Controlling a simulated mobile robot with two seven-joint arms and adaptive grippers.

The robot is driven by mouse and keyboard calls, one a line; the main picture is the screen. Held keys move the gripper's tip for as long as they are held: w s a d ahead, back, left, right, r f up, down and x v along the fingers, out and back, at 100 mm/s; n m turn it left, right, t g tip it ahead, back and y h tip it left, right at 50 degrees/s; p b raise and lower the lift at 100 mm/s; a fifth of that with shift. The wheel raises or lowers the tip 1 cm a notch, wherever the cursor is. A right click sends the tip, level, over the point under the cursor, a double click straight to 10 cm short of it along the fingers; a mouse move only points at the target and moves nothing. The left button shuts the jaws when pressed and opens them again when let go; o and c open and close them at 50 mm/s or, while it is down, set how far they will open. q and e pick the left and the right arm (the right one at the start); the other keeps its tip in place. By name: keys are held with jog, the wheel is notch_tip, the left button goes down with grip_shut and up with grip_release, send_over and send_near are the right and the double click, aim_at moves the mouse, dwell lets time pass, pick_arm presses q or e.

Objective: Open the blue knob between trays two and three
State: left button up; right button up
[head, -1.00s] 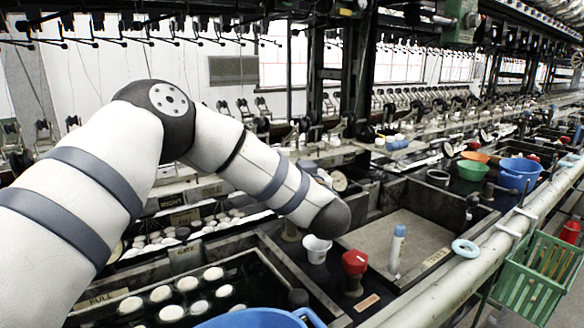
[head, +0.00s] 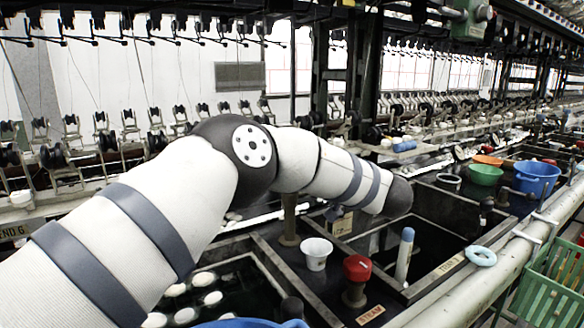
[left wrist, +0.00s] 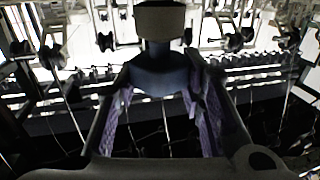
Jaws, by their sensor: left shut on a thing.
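My left arm crosses the head view from the lower left, and its hand is hidden past the dark end of the forearm. In the left wrist view my left gripper (left wrist: 161,92) has its purple-padded fingers on both sides of a dark blue piece, the blue knob (left wrist: 160,78), with a pale block just above it. The fingers are shut on it. My right gripper is not in view.
A red knob (head: 357,268) and a white cup (head: 316,254) stand left of the basin. Green (head: 482,174) and blue (head: 537,178) bowls stand at the right, above a green basket (head: 553,275). White cocoons float at lower left.

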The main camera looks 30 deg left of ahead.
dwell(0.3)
pick_arm(q)
jog(key=o, duration=1.2)
jog(key=shift+a, duration=0.1)
jog(key=shift+c, duration=0.2)
jog(key=v, duration=1.2)
jog(key=shift+f, duration=0.1)
